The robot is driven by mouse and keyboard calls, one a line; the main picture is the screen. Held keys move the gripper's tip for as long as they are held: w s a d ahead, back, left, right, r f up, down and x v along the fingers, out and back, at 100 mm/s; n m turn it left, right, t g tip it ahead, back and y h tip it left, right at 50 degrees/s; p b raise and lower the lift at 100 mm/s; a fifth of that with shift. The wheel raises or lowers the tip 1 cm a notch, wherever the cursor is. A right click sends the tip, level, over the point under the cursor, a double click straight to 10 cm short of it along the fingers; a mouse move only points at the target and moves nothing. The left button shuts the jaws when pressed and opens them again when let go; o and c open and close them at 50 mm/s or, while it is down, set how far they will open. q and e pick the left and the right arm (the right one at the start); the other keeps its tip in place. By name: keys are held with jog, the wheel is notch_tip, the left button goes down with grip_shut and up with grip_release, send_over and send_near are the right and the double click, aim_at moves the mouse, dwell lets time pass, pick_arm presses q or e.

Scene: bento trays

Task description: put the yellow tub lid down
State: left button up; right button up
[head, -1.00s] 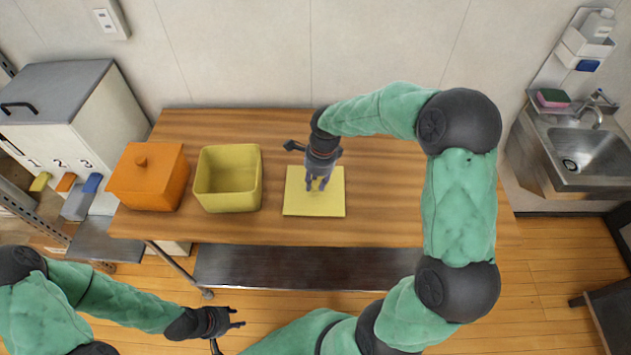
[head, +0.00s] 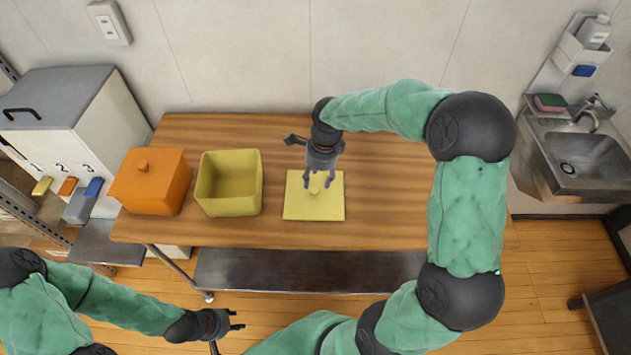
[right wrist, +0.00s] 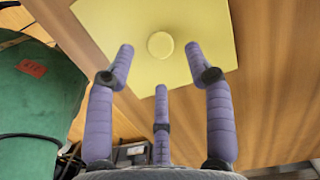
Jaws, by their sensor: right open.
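The yellow tub lid (head: 314,206) lies flat on the wooden table, knob up, to the right of the open yellow tub (head: 229,183). In the right wrist view the lid (right wrist: 195,45) shows its round knob near the middle. My right gripper (head: 319,183) is open above the lid, its fingers spread around the knob and apart from it. In the right wrist view the open fingers (right wrist: 160,75) hold nothing. My left gripper (head: 236,320) is empty in front of the table, low at the left; its opening is too small to judge.
An orange tub with its lid on (head: 150,182) stands left of the yellow tub. The wooden table (head: 385,215) is clear to the right of the lid. A sink (head: 590,160) is at the far right and a white cabinet (head: 115,120) at the left.

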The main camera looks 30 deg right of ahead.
pick_arm(q)
notch_tip(320, 180, up, 2)
jog(key=shift+r+p, duration=0.1)
jog(key=shift+p, duration=0.8)
pick_arm(e)
notch_tip(320, 180, up, 8)
jog(key=shift+s+d, duration=0.2)
jog(key=shift+d, duration=0.25)
jog(key=shift+f, duration=0.15)
